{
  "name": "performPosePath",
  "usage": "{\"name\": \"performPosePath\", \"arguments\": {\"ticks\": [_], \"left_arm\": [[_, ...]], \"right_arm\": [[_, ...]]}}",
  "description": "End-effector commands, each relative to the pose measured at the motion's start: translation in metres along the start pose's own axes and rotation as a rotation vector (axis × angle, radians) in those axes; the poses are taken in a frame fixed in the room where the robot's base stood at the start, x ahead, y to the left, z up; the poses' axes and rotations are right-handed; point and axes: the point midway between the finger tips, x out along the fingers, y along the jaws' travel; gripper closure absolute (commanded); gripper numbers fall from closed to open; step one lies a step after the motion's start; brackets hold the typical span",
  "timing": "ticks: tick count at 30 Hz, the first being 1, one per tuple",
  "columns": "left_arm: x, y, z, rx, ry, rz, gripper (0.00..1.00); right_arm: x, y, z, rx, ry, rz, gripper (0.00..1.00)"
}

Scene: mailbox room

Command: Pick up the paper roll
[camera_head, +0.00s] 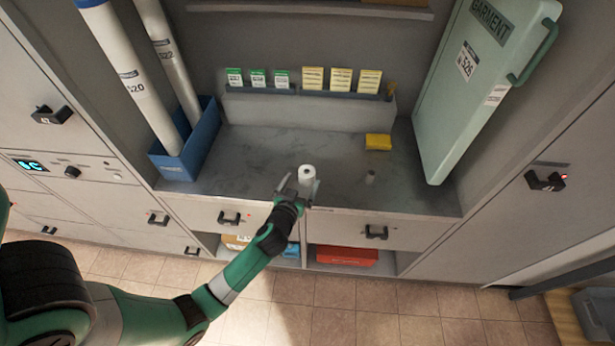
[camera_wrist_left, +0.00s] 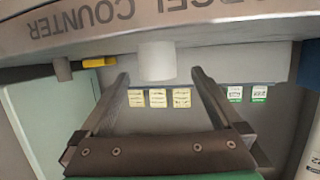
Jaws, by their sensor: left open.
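The paper roll (camera_head: 307,174) is a small white cylinder standing upright on the grey counter, near its front edge. My left gripper (camera_head: 298,187) is at the counter's front edge, right in front of the roll, with its fingers open. In the left wrist view, which looks upside down, the roll (camera_wrist_left: 157,61) lies in line with the gap between the two spread fingers (camera_wrist_left: 160,76). It appears just beyond the fingertips, and I see no contact. The roll's lower part is partly hidden by the gripper in the head view. My right gripper is not in view.
A small grey cylinder (camera_head: 370,177) and a yellow block (camera_head: 378,142) are on the counter, right of the roll. A blue bin (camera_head: 205,140) with tall tubes stands left. A green garment case (camera_head: 470,95) leans right. A card rack (camera_head: 300,108) lines the back.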

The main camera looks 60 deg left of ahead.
Motion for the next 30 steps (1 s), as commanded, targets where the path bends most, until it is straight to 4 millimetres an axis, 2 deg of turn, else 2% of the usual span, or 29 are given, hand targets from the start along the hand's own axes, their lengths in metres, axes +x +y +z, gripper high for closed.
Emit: {"name": "performPosePath", "arguments": {"ticks": [4,9,12,19,30], "left_arm": [[0.011,0.001,0.000,0.000,0.001,-0.002,0.00],[0.041,0.003,-0.001,-0.002,0.001,-0.002,0.00],[0.051,0.003,-0.002,0.000,0.001,-0.001,0.00],[0.052,0.003,-0.003,0.000,0.000,0.000,0.00],[0.051,0.003,-0.003,0.000,0.000,0.000,0.67]], "right_arm": [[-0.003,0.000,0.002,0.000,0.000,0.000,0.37],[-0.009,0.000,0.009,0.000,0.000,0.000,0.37],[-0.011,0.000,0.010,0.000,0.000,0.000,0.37],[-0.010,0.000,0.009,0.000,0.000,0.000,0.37],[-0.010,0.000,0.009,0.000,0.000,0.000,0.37]]}}
